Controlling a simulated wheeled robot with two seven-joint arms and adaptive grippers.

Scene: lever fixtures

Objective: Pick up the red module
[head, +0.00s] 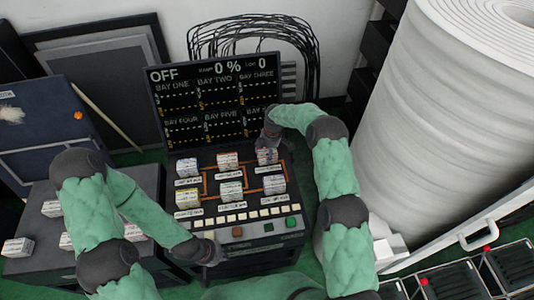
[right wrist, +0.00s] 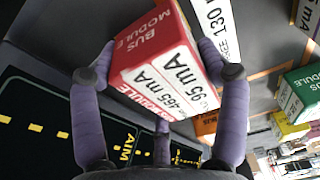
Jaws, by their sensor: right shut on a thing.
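The red module (right wrist: 150,62), a box with a red top marked BUS MODULE and white mA labels, sits between the purple fingers of my right gripper (right wrist: 155,52) in the right wrist view. The fingers are shut on its sides. In the head view my right gripper (head: 267,139) is at the back right of the console, just above a module (head: 267,156) in the top right bay. I cannot tell there how far it is lifted. My left gripper (head: 212,252) is low by the console's front left edge; its fingers are too dark to read.
Several other modules stand on the console (head: 288,172), including a green one (right wrist: 302,85) and a yellow one (right wrist: 287,128). A display screen (head: 215,95) reading OFF rises behind. More modules lie on a dark table (head: 20,275) at left. A large white roll (head: 440,120) stands right.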

